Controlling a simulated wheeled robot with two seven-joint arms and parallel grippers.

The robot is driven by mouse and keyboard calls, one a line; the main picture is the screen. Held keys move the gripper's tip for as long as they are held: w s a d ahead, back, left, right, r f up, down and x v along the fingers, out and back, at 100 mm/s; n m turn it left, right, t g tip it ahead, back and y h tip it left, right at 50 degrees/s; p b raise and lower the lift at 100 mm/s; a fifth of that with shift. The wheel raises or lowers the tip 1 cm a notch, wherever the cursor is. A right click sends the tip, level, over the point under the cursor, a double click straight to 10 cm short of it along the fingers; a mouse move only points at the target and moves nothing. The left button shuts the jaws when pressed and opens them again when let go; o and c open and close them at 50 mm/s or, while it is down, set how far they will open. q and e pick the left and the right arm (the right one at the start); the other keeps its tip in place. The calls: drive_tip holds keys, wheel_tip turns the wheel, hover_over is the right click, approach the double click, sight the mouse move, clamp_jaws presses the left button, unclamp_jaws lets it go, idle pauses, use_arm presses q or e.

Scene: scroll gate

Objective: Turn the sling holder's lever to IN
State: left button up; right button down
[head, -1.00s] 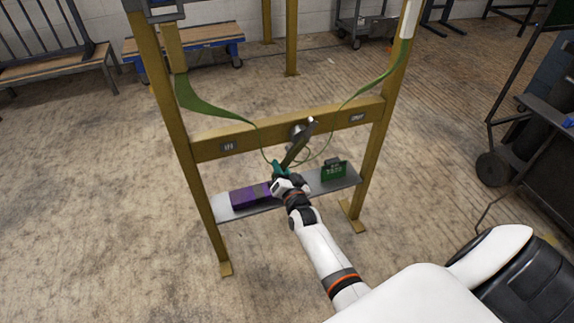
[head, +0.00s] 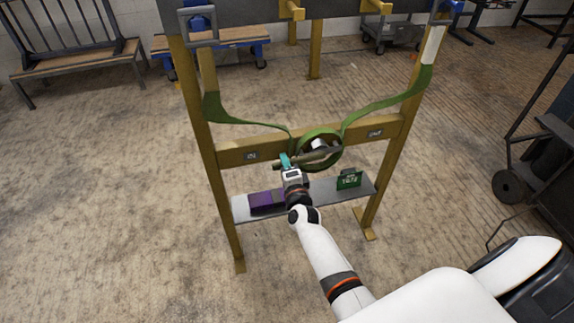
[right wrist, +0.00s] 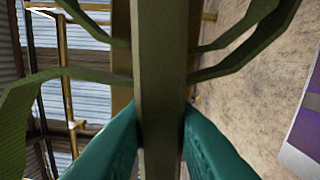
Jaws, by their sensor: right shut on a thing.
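A gold-brown frame (head: 198,130) has a crossbar (head: 230,160) with a holder hub (head: 319,146) at its middle. The lever (head: 325,153) lies nearly level across the hub, its left end towards the left plate. My right gripper (head: 286,161), with teal fingers, is shut on the lever near its left end. In the right wrist view the lever (right wrist: 160,85) stands between the fingers. The green sling (head: 240,117) hangs from both posts and loops around the hub. A small plate (head: 251,156) is on the crossbar's left and another (head: 375,133) on its right; their lettering is too small to read surely.
Below the crossbar, a grey shelf (head: 325,194) carries a purple block (head: 266,202) and a green sign (head: 349,180). A dark cart (head: 540,150) stands at the right. A bench (head: 75,62) is at the back left. Floor around the frame is clear.

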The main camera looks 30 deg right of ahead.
use_arm(q)
drive_tip(key=shift+s+a+f, duration=0.15)
drive_tip(key=shift+s+f, duration=0.55)
drive_tip(key=shift+s, duration=0.2)
use_arm(e)
drive_tip(key=shift+r+m, duration=0.5)
drive_tip(key=shift+m, duration=0.1)
drive_tip(key=c, duration=1.2)
unclamp_jaws()
drive_tip(key=shift+r, duration=0.1)
drive_tip(key=shift+c, duration=0.2)
use_arm(q)
drive_tip(key=shift+s, duration=0.1)
use_arm(e)
drive_tip(key=shift+s+a, duration=0.1)
